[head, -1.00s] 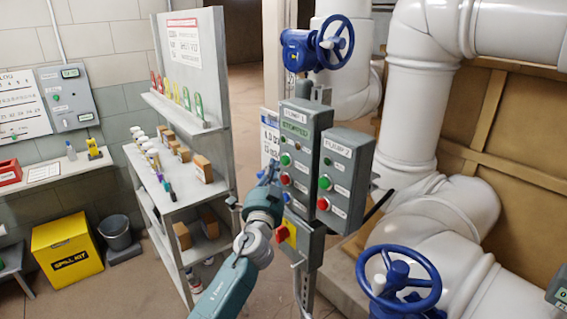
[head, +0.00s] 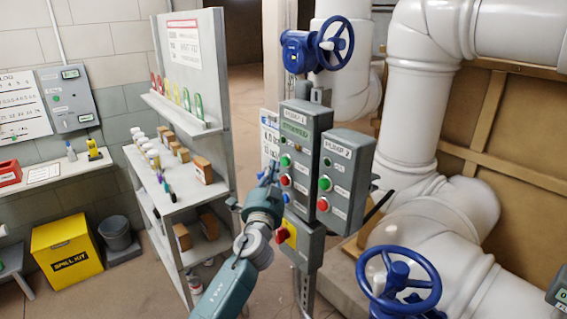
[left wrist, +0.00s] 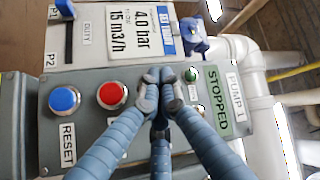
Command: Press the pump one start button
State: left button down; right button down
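The grey pump one panel (head: 305,150) stands on a post in the head view, with a green STOPPED display. Its green button (head: 285,160) is above a red button (head: 285,180) and a blue button (head: 286,197). My left gripper (head: 268,174) is at the left of this panel, its fingers together and empty. In the left wrist view, the closed fingertips (left wrist: 158,78) are in front of the panel, right of the red button (left wrist: 112,95) and the blue RESET button (left wrist: 64,100). They cover the spot beside the red button; contact cannot be told. My right gripper is not in view.
The pump two panel (head: 345,165) stands right beside, with its own green and red buttons. A yellow box with a red knob (head: 283,234) sits below pump one. A shelf rack (head: 180,190) is at the left; a blue handwheel (head: 400,280) and white pipes are at the right.

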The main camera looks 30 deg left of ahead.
pick_arm(q)
jog(key=shift+w, duration=0.15)
jog(key=shift+w+d+b, duration=0.15)
jog(key=shift+w+b, duration=0.1)
jog(key=shift+b, duration=0.05)
jog(key=shift+w+d, duration=0.2)
jog(key=shift+w, duration=0.15)
dwell(0.9)
jog(key=shift+s+a, duration=0.3)
jog(key=shift+s, duration=0.45)
jog(key=s, duration=0.1)
jog(key=s+a, duration=0.1)
jog(key=s, duration=0.1)
jog(key=s+a+p, duration=0.1)
jog(key=shift+s, duration=0.3)
